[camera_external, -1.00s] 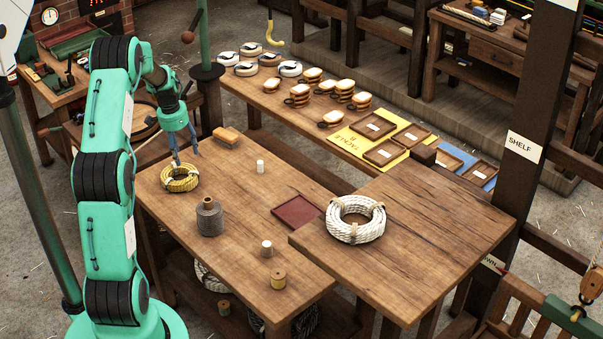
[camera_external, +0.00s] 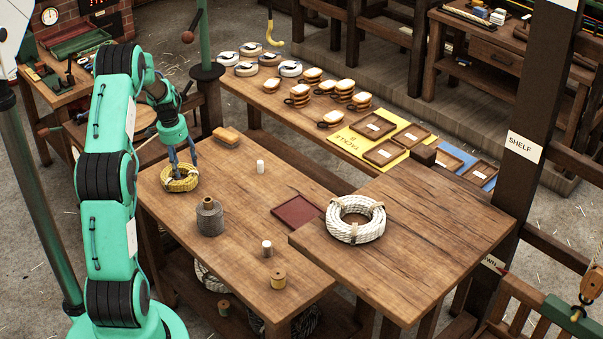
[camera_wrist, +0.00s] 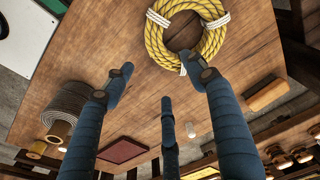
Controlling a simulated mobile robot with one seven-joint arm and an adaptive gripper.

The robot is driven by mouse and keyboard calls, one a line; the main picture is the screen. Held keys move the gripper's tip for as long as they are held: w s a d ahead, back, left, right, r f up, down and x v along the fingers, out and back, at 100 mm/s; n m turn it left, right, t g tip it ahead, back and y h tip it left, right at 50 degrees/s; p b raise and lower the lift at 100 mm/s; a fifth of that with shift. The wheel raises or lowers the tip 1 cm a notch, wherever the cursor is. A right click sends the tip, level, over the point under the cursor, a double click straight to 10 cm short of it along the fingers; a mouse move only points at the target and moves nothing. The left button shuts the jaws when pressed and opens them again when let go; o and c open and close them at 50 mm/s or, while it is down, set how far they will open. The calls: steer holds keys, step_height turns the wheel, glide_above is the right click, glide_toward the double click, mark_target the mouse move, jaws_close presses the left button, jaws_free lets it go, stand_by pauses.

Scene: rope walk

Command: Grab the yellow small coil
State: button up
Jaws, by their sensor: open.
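The yellow small coil (camera_external: 180,184) lies flat near the left back corner of the wooden table. In the wrist view the coil (camera_wrist: 153,42) is at the top, with white bindings around its yellow rope. My gripper (camera_external: 182,168) is over the coil in the outside view, fingers pointing down. In the wrist view my gripper (camera_wrist: 165,85) has its blue fingers spread and nothing between them. One fingertip overlaps the coil's lower edge there; I cannot tell whether it touches.
A grey twine spool (camera_external: 209,217) stands close to the coil. A brown brush-like block (camera_external: 226,136), a white cylinder (camera_external: 260,166) and a dark red tray (camera_external: 298,211) are on the same table. A large white coil (camera_external: 355,219) lies on the raised tabletop to the right.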

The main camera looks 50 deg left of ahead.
mark_target(188, 180)
steer(key=shift+w+f+b, duration=0.15)
steer(key=shift+f, duration=0.9)
steer(key=shift+w+f+b, duration=0.1)
steer(key=shift+f+b, duration=0.05)
steer(key=shift+f, duration=0.85)
steer(key=shift+w+f+b, duration=0.2)
steer(key=shift+f+b, duration=0.25)
steer(key=shift+f, duration=0.85)
steer(key=shift+w+f+b, duration=0.15)
steer(key=shift+f+b, duration=0.25)
steer(key=shift+f, duration=0.9)
steer(key=shift+c, duration=0.3)
jaws_close()
steer(key=shift+r, duration=0.2)
